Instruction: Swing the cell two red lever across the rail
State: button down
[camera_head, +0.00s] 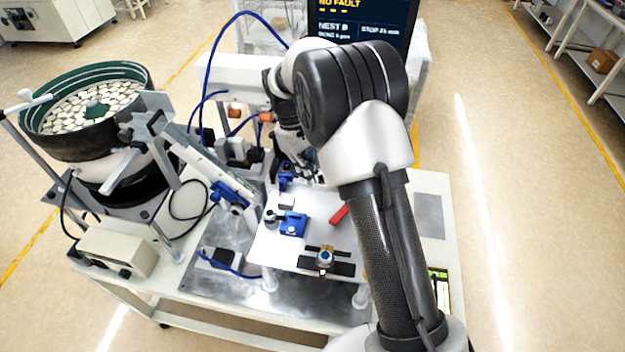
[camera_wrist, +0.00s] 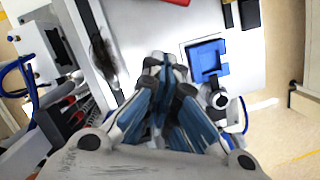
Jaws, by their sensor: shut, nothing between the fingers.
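A red lever (camera_head: 339,214) lies at a slant on the white plate (camera_head: 268,248), beside my arm, which may hide part of it. A red piece at the top edge of the wrist view (camera_wrist: 179,2) may be the same lever. My gripper (camera_wrist: 165,62) is shut and empty. In the head view my gripper is mostly hidden behind my arm, at the back of the plate. A pale inclined rail (camera_head: 210,165) runs from the bowl feeder toward the plate.
A blue nest block (camera_head: 292,224) stands on the plate; it also shows in the wrist view (camera_wrist: 207,60). A black and brass fixture (camera_head: 326,260) is at the plate's front. The bowl feeder (camera_head: 95,110) stands left. A screen (camera_head: 362,22) is behind. Blue hoses arch overhead.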

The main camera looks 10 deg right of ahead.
aim_at(333, 218)
jog(key=x, duration=0.7)
jog(key=shift+s+f+b, duration=0.1)
jog(key=shift+f+b, duration=0.2)
jog(key=shift+f, duration=0.05)
jog(key=shift+s+d+f, duration=0.15)
jog(key=shift+s+d, duration=0.85)
jog(key=shift+s, duration=0.2)
jog(key=shift+s+d, duration=0.3)
jog(key=shift+s, duration=0.05)
jog(key=shift+s+n, duration=0.55)
jog(key=shift+n, duration=0.25)
jog(key=shift+s+d+n+t+h, duration=0.15)
jog(key=shift+s+n+t+h, duration=0.15)
jog(key=shift+s+n, duration=0.55)
jog(key=shift+s+d+n+t+p, duration=0.15)
jog(key=shift+s+d+n+p, duration=0.1)
jog(key=shift+n, duration=0.5)
jog(key=shift+s+d+n+t+p, duration=0.15)
jog(key=shift+s+n, duration=0.1)
jog(key=shift+n, duration=0.45)
jog(key=shift+w, duration=0.1)
